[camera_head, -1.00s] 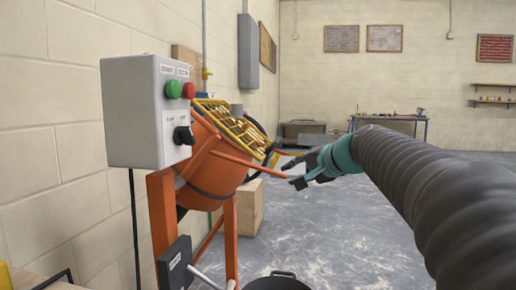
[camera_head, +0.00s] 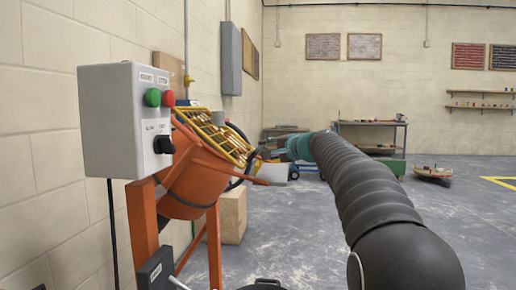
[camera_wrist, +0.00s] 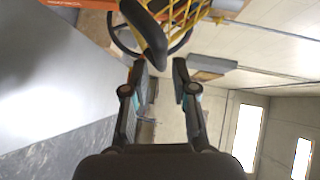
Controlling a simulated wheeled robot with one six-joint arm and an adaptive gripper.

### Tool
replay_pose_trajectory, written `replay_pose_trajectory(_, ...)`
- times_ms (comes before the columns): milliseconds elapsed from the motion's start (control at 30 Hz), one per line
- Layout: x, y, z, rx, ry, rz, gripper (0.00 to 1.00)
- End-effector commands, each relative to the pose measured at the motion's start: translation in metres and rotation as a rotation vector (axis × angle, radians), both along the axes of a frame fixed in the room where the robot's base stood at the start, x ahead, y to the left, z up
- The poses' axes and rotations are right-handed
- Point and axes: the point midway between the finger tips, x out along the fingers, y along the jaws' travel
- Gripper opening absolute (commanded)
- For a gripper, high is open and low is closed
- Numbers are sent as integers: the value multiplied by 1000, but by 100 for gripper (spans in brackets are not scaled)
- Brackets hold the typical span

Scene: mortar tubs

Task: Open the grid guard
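The yellow grid guard (camera_head: 218,133) lies tilted over the mouth of the orange mixer drum (camera_head: 195,178) and looks shut. In the wrist view the guard's yellow bars (camera_wrist: 186,14) show at the top. A dark, rounded grip-like bar (camera_wrist: 147,33) sticks out there toward my fingertips; I cannot tell whether it touches them. My gripper (camera_head: 262,154) is at the right edge of the guard. In the wrist view my gripper (camera_wrist: 161,70) has its two fingers apart, with nothing clearly held between them.
A grey control box (camera_head: 125,120) with green and red buttons and a black knob stands at the left, near the wall. A cardboard-coloured block (camera_head: 233,213) stands behind the mixer. A workbench (camera_head: 372,135) is at the back.

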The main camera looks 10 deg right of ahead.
Motion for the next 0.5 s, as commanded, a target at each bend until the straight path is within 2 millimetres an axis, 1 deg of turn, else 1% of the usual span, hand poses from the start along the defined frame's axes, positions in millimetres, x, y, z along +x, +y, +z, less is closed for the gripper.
replay_pose_trajectory(33,9,5,0,0,1,2,27)
replay_pose_trajectory(200,29,14,-4,-1,0,0,27)
replay_pose_trajectory(333,39,19,-6,-1,1,1,27)
replay_pose_trajectory(500,42,21,-7,-1,0,0,27)
